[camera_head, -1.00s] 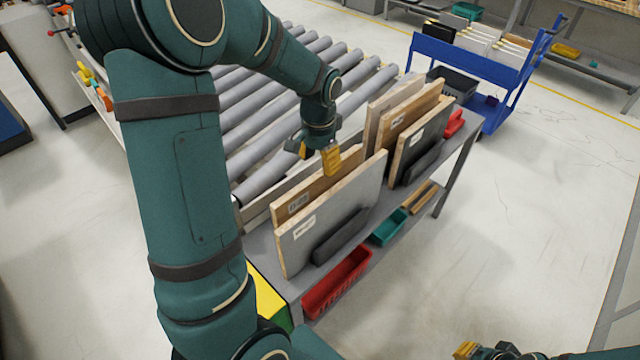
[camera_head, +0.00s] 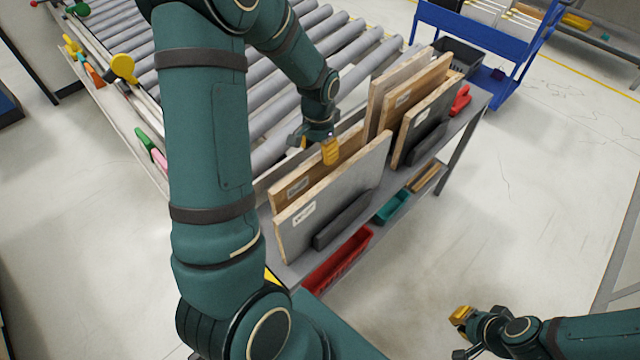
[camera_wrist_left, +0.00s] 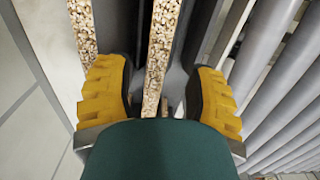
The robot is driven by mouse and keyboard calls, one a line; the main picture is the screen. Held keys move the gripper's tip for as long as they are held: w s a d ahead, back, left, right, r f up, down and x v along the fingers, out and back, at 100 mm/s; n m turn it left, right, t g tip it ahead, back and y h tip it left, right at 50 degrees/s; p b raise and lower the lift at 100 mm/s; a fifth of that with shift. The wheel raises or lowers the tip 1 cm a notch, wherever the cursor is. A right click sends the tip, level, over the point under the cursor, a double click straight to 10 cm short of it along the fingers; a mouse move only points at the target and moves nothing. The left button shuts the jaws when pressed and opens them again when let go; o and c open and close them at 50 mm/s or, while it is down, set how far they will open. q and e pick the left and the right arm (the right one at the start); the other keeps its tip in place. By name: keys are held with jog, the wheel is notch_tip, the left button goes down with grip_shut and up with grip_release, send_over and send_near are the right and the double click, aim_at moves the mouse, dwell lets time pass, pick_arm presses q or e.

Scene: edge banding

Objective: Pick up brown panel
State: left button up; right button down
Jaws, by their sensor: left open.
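The brown panel (camera_head: 296,188) stands on edge in a rack, behind a grey-faced panel (camera_head: 335,195); both have white labels. My left gripper (camera_head: 322,150) is at the brown panel's top edge, pointing down. In the left wrist view its two yellow fingers (camera_wrist_left: 160,95) are spread on either side of a chipboard edge (camera_wrist_left: 160,50), with gaps on both sides. A second chipboard edge (camera_wrist_left: 82,25) runs to the left finger, which hides the rest of it. My right gripper (camera_head: 462,318) is at the lower right, far from the panels; its jaw opening is unclear.
More panels (camera_head: 415,95) stand further along the grey rack (camera_head: 470,125). Red (camera_head: 340,262) and teal (camera_head: 392,207) bins sit on its lower shelf. A roller conveyor (camera_head: 270,90) runs behind. A blue cart (camera_head: 470,45) stands beyond. Floor at the right is clear.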

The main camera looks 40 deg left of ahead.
aim_at(320, 164)
pick_arm(q)
jog(key=shift+d+f, duration=0.2)
jog(key=shift+f, duration=2.5)
grip_shut()
jog(key=shift+w, duration=0.1)
